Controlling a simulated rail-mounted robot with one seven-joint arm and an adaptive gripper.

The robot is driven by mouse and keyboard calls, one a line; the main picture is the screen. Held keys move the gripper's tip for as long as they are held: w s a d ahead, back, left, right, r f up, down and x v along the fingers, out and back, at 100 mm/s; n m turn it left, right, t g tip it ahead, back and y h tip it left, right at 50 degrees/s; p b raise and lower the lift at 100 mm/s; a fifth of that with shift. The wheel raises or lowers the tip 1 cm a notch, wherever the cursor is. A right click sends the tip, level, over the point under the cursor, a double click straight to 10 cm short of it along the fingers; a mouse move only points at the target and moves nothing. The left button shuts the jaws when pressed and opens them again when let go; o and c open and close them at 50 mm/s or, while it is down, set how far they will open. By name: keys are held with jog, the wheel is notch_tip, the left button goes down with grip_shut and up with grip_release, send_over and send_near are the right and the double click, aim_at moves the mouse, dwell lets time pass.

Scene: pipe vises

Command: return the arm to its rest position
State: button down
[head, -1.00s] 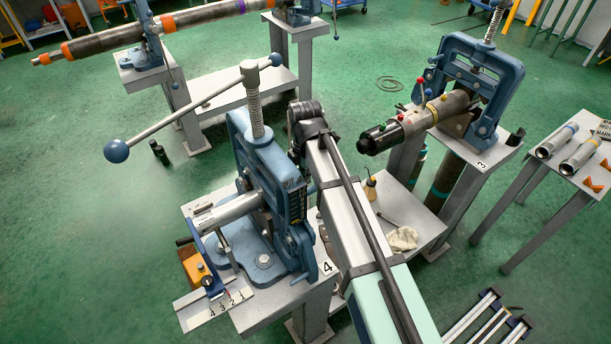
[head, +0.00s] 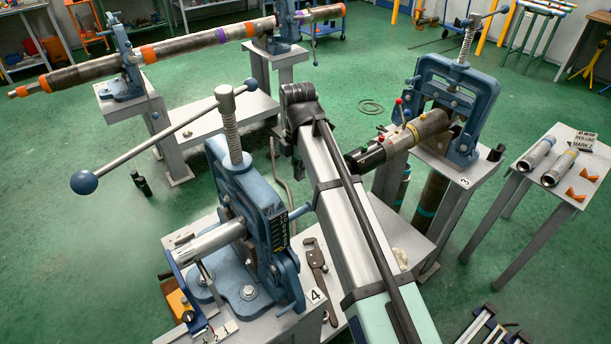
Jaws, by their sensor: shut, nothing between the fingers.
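My arm (head: 345,205) reaches from the bottom right up to a black joint in the middle of the head view. It passes between the blue vise marked 4 (head: 280,235) and the blue vise marked 3 (head: 462,95). My gripper does not show; the parts of the arm beyond the black joint are hidden or out of sight. Vise 4 has a short grey pipe (head: 208,243) in it.
Vise 4's long handle (head: 155,143) sticks out left. A wrench (head: 315,262) lies beside my arm. A long banded pipe (head: 185,46) spans two stands behind. A small table (head: 560,205) with pipe pieces stands right. Green floor (head: 75,255) is clear at left.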

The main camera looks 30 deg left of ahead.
jog(key=s+d+f+m+g, duration=0.1)
jog(key=d+f+m, duration=1.1)
jog(key=d+f, duration=0.45)
jog(key=s+d+f+m, duration=0.1)
jog(key=d+f+m, duration=1.1)
jog(key=f, duration=0.7)
jog(key=s+d+f+m+g+h, duration=0.1)
jog(key=s+d+f+m, duration=0.1)
jog(key=s+d+f, duration=0.4)
jog(key=s+d+f+m+g, duration=0.1)
jog(key=s+d+f+m, duration=0.15)
jog(key=d, duration=0.55)
jog(key=s+d+f+m+g, duration=0.1)
jog(key=s+d+f, duration=0.1)
jog(key=s, duration=0.4)
jog(key=s+d+f+m+g, duration=0.1)
jog(key=s+d+f, duration=0.1)
jog(key=s+d, duration=0.3)
jog(key=s+d+f+m+g+y, duration=0.1)
jog(key=s+d+f, duration=0.2)
jog(key=s, duration=0.5)
jog(key=shift+s+d+g, duration=0.2)
jog(key=shift+d+g, duration=0.2)
jog(key=shift+d, duration=0.2)
